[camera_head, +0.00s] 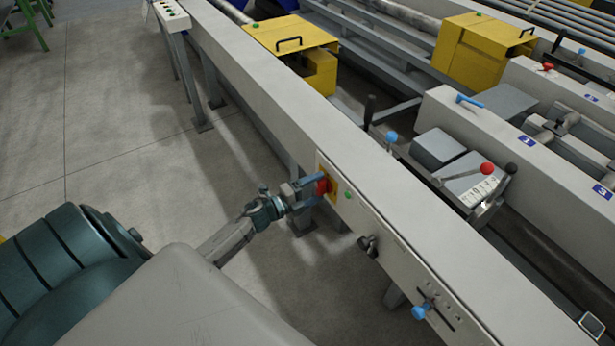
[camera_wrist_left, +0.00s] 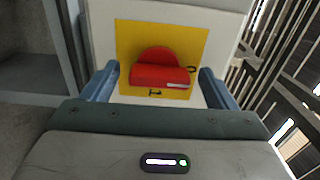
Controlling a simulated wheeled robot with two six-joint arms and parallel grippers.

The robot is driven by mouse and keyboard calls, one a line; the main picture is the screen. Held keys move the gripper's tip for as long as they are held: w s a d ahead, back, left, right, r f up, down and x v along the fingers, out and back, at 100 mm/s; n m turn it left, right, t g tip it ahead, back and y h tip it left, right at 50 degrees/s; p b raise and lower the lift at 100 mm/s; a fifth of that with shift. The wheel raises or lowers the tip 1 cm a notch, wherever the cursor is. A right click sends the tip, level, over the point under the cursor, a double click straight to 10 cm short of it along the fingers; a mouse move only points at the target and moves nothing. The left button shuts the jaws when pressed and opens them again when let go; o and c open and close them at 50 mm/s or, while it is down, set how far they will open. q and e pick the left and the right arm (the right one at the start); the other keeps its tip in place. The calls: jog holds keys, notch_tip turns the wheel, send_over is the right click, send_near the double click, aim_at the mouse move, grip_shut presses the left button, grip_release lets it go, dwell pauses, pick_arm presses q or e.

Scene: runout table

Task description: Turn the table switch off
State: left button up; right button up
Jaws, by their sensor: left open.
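The table switch is a red rotary knob (camera_head: 322,186) on a yellow plate (camera_head: 332,183), on the side panel of the long grey runout table (camera_head: 375,225). In the left wrist view the red knob (camera_wrist_left: 160,72) sits in the middle of the yellow plate (camera_wrist_left: 192,48), its grip bar lying roughly level with a white mark at its right end. My left gripper (camera_head: 312,186) is open, its blue fingers on either side of the knob. In the wrist view the left gripper (camera_wrist_left: 158,85) shows a gap between each finger and the knob. My right gripper is out of view.
A green button (camera_head: 347,195), a black knob (camera_head: 368,244) and a blue-handled lever (camera_head: 421,310) are on the same panel. Yellow housings (camera_head: 290,40) and a red-ball lever (camera_head: 486,169) stand beyond the table. The floor (camera_head: 110,130) left of it is clear.

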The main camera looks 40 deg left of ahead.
pick_arm(q)
jog(key=b+v, duration=0.2)
jog(key=v, duration=0.8)
jog(key=shift+s, duration=0.3)
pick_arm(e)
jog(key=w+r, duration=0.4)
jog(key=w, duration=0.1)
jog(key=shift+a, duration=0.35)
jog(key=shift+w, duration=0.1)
